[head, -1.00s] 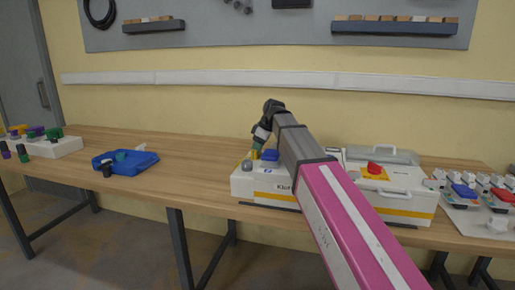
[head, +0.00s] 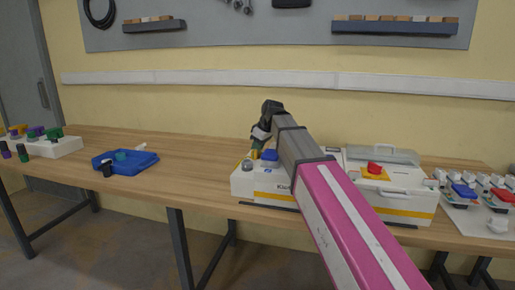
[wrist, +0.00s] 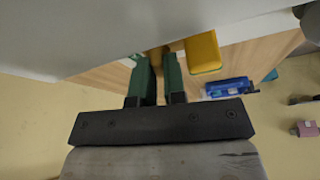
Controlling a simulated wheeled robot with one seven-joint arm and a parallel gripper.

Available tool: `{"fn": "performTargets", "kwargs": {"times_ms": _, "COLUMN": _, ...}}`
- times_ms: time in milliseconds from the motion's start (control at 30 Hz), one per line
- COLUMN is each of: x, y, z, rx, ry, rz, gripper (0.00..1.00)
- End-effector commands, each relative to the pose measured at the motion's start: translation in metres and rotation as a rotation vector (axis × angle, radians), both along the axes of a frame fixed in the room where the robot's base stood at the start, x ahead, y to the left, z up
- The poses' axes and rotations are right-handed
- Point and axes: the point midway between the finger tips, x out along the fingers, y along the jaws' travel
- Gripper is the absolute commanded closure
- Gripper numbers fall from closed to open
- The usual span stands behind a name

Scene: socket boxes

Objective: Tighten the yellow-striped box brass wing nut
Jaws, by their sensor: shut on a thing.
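My gripper (head: 256,149) reaches down at the left end of a white box (head: 250,186) with dark lettering on its front. In the wrist view its two green fingers (wrist: 157,82) are close together, with a brass-coloured piece (wrist: 157,54) between their tips. This looks like the wing nut, but its wings are mostly hidden by the fingers.
A grey knob (head: 247,165) and a blue part (head: 270,155) sit on the left box close to my gripper. A yellow part (wrist: 203,52) is beside the fingers in the wrist view. A blue tray (head: 145,166) lies left on the table, with bare wood between.

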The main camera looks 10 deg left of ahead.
Motion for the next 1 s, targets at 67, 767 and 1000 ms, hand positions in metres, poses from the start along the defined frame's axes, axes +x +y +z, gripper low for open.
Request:
{"fn": "performTargets", "kwargs": {"times_ms": 67, "x": 0.000, "y": 0.000, "z": 0.000, "rx": 0.001, "ry": -0.001, "rz": 0.001, "gripper": 0.82}}
{"fn": "performTargets", "kwargs": {"times_ms": 767, "x": -0.007, "y": -0.017, "z": 0.045, "rx": 0.002, "ry": -0.002, "rz": 0.001, "gripper": 0.78}}
{"fn": "performTargets", "kwargs": {"times_ms": 1000, "x": -0.013, "y": -0.030, "z": 0.081, "rx": 0.002, "ry": -0.002, "rz": 0.001, "gripper": 0.78}}
